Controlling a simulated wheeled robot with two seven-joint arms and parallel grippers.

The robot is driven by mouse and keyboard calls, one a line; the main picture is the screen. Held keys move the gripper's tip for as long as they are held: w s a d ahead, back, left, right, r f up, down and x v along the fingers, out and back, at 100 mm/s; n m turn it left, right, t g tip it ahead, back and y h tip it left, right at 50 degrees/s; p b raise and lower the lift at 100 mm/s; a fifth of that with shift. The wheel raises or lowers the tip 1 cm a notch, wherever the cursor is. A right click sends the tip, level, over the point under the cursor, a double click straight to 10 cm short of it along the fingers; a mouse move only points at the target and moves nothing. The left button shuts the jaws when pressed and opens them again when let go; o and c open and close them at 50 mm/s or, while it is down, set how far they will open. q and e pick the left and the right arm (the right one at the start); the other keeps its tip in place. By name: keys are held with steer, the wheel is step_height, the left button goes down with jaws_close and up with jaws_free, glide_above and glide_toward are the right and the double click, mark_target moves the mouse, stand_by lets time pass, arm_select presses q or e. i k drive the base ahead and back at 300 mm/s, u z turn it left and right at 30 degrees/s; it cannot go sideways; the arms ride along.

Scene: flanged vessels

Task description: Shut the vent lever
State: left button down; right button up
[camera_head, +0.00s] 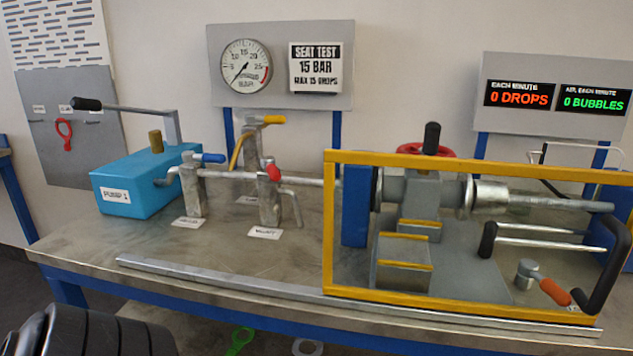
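The vent lever (273,173) has a short red handle on the valve at the right of the pipe manifold, in the head view. Its handle looks foreshortened, turned towards me across the horizontal pipe (308,181). A small label (265,232), which seems to read VENT, lies on the bench in front of it. A bent grey outlet tube (295,205) drops beside the valve. Neither of my grippers shows, and nothing touches the lever.
A blue-handled valve (209,158) and a yellow-handled valve (270,120) stand close by. The blue pump (142,184) is on the left. A yellow guard frame (328,235) encloses the clamped vessel (415,195) on the right. The bench front (215,255) is mostly clear.

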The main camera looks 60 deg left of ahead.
mark_target(267, 162)
steer(key=z, duration=1.45)
steer(key=k, duration=1.05)
steer(key=u, duration=1.95)
